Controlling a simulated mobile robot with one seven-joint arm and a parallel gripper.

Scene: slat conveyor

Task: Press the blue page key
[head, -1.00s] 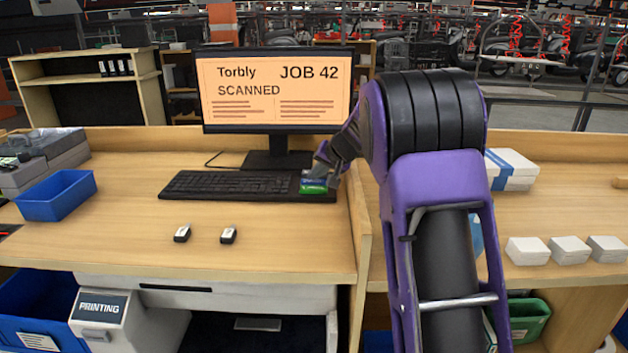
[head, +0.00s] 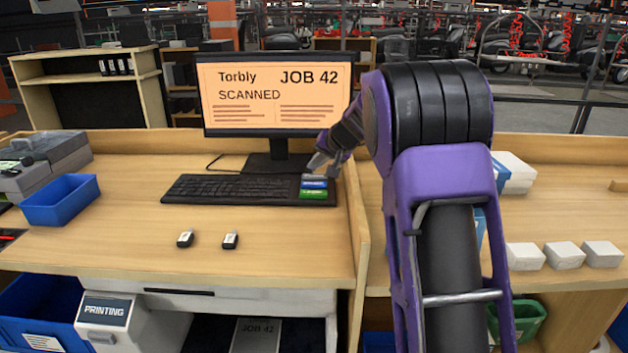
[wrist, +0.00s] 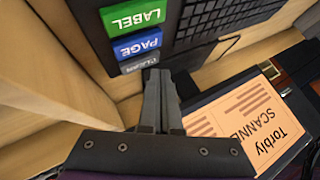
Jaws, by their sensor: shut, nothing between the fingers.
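The blue PAGE key (head: 314,183) is at the right end of the black keyboard (head: 235,188), just behind the green LABEL key (head: 313,194). In the wrist view the blue key (wrist: 138,45) lies between the green key (wrist: 134,17) and a grey key (wrist: 139,63) whose lettering is hard to read. My gripper (head: 317,164) is shut and empty, just behind and above the keys. In the wrist view its fingertips (wrist: 159,74) are beside the grey key, and the blue key is uncovered. I see no contact with the blue key.
The monitor (head: 276,95) behind the keyboard reads "Torbly JOB 42 SCANNED". A low wooden divider (head: 355,230) stands right of the keyboard. Two small dark devices (head: 230,241) lie in front.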

